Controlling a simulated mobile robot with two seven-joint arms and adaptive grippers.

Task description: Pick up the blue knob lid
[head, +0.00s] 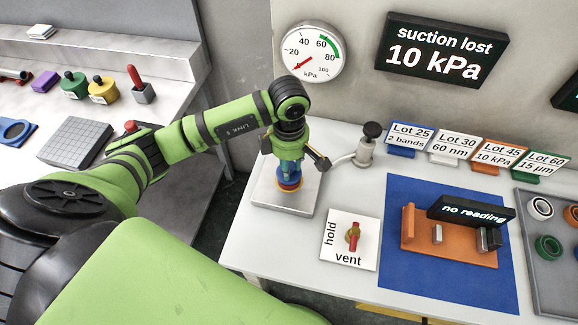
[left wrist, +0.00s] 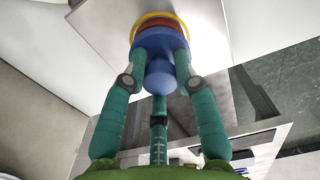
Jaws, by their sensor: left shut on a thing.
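The blue knob lid (left wrist: 160,40) shows in the left wrist view between the fingers of my left gripper (left wrist: 161,58), its round knob pointing toward the camera. The gripper is shut on it. A red band and a yellow rim show just beyond the lid; I cannot tell whether the lid is apart from them. In the head view my left gripper (head: 290,160) points down over a pale metal plate (head: 264,196) and hides most of the lid. My right gripper is not in view.
A black-knobbed fitting (head: 366,145) stands close right of the gripper. A hold/vent valve (head: 353,238) is in front. An orange fixture (head: 450,243) sits on a blue mat (head: 400,290). The gauge (head: 314,53) reads low; a display (head: 442,48) says "suction lost 10 kPa".

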